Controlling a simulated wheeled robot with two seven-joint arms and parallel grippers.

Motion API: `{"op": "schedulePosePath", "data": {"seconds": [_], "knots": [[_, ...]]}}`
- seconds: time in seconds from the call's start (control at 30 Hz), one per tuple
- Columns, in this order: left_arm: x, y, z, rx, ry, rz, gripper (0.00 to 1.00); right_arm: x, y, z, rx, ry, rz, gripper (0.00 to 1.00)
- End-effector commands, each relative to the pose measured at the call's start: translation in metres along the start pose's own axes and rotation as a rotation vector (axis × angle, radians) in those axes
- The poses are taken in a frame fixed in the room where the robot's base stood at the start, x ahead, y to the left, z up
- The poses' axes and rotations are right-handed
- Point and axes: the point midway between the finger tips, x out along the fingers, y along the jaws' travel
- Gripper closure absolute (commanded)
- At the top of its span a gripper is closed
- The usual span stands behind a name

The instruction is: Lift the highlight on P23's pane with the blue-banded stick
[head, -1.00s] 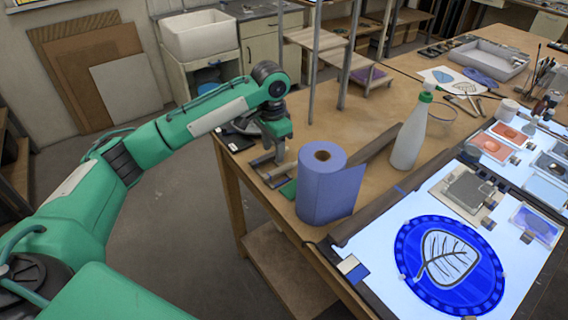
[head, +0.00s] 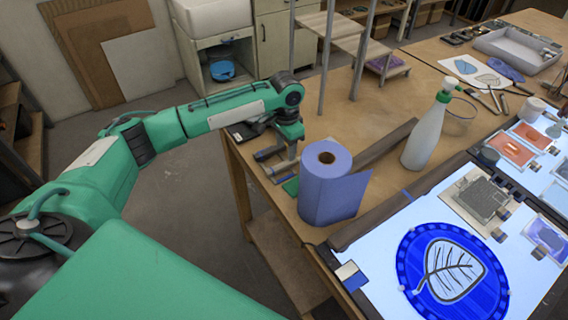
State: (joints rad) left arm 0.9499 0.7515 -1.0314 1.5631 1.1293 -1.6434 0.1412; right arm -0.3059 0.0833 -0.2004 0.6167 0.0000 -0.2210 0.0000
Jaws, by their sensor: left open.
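My left gripper (head: 277,166) is open, pointing down at the table's left edge, just left of the blue paper roll. A thin bar-like thing lies by its jaws. I cannot make out a blue band or tell whether it is a stick. A round blue pane (head: 452,272) with a pale leaf and dark veins lies on the lit white panel at lower right. No P23 label is readable, so I cannot tell whether this is P23's pane. My right gripper is not in view.
The blue paper roll (head: 328,190) stands close beside my left gripper. A white bottle (head: 427,135) stands behind the lit panel (head: 385,240). A dark bar runs along the panel's left edge. Smaller panes lie at right. Upright posts rise at the back of the table (head: 390,85).

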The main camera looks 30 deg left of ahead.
Motion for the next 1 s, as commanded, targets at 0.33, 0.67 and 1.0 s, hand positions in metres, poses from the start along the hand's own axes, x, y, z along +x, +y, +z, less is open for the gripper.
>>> {"op": "schedulePosePath", "data": {"seconds": [0.33, 0.67, 1.0], "knots": [[0.039, 0.005, 0.011, -0.001, -0.003, 0.001, 0.55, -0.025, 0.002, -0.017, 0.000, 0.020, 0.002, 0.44], [0.052, 0.005, 0.010, 0.001, -0.001, 0.000, 0.55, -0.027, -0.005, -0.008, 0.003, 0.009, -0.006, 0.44], [0.052, 0.005, 0.010, 0.001, -0.001, 0.000, 1.00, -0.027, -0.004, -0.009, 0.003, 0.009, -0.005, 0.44]]}}
